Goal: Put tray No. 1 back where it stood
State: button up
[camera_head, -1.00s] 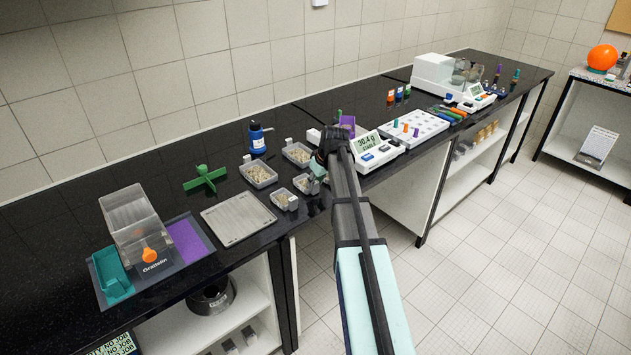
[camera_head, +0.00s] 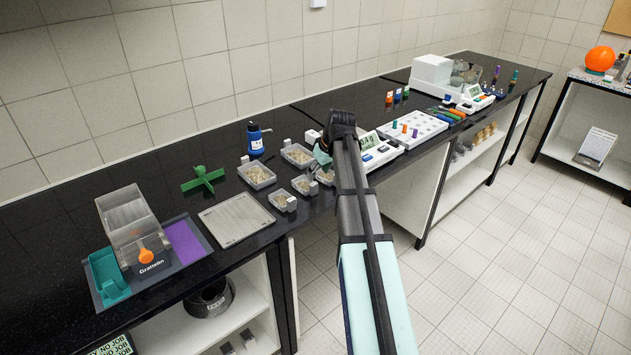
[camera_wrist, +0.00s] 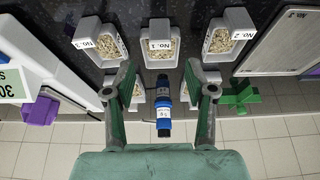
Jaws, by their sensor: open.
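Tray No. 1 (camera_wrist: 161,43) is a small grey tray of pale granules with a labelled front. It stands on the black bench in the front row, between tray No. 2 (camera_wrist: 229,36) and tray No. 3 (camera_wrist: 99,42). In the head view, tray No. 1 (camera_head: 305,185) is in the middle of the front row, with tray No. 2 (camera_head: 283,201) to its left. My gripper (camera_wrist: 160,75) is open and empty, its fingers apart in line with tray No. 1 and not around it. In the head view, my gripper (camera_head: 322,157) is above the trays, and my arm partly hides tray No. 3.
Two more granule trays (camera_head: 257,175) (camera_head: 297,154) stand behind. Around them are a blue bottle (camera_head: 256,140), a green cross-shaped piece (camera_head: 202,180), a flat metal plate (camera_head: 237,219) and a balance (camera_head: 378,153). Bare bench lies along the wall.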

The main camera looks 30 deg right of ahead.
jog(key=shift+b+v, duration=0.45)
jog(key=shift+v, duration=2.5)
